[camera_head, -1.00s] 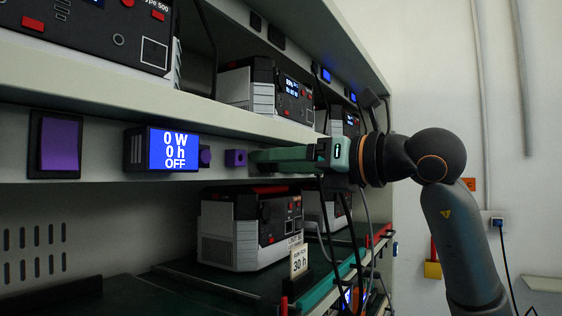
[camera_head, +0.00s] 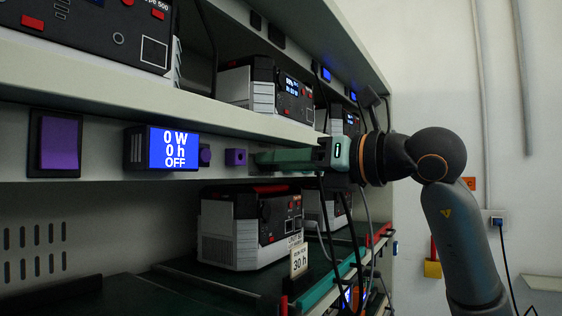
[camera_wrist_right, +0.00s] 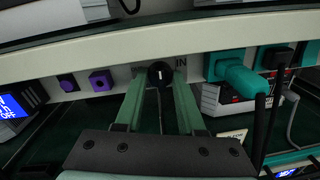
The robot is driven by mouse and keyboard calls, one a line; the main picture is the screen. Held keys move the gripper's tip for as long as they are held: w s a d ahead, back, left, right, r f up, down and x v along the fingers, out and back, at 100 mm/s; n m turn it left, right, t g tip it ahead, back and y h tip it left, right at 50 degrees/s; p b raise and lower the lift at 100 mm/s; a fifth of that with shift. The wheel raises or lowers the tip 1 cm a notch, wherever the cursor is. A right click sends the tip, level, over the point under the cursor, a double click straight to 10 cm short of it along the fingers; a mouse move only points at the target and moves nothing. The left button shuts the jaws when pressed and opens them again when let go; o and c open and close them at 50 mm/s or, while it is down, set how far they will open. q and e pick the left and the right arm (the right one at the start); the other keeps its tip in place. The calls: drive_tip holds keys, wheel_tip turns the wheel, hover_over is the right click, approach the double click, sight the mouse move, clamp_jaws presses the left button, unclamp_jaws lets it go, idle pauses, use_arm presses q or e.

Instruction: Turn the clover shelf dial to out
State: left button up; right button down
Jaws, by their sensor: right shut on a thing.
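A small black dial (camera_wrist_right: 160,73) with a white pointer mark sits on the pale shelf edge in the right wrist view. The mark points about straight up in that view. My right gripper (camera_wrist_right: 158,80) is shut on the dial, with one green finger on each side of it. In the head view my right gripper (camera_head: 257,159) reaches the shelf edge from the right and hides the dial. I see no clover sign. My left gripper is not in view.
Left of the dial on the shelf edge are purple blocks (camera_head: 236,157) and a blue display (camera_head: 172,148) reading 0 W, 0 h, OFF. A teal plug (camera_wrist_right: 236,75) is right of the dial. Boxed units (camera_head: 247,232) stand below, and cables hang near my wrist.

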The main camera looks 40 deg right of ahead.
drive_tip(key=n+p, duration=0.2)
drive_tip(key=n, duration=1)
drive_tip(key=shift+y, duration=0.3)
idle(0.4)
drive_tip(key=c, duration=0.5)
unclamp_jaws()
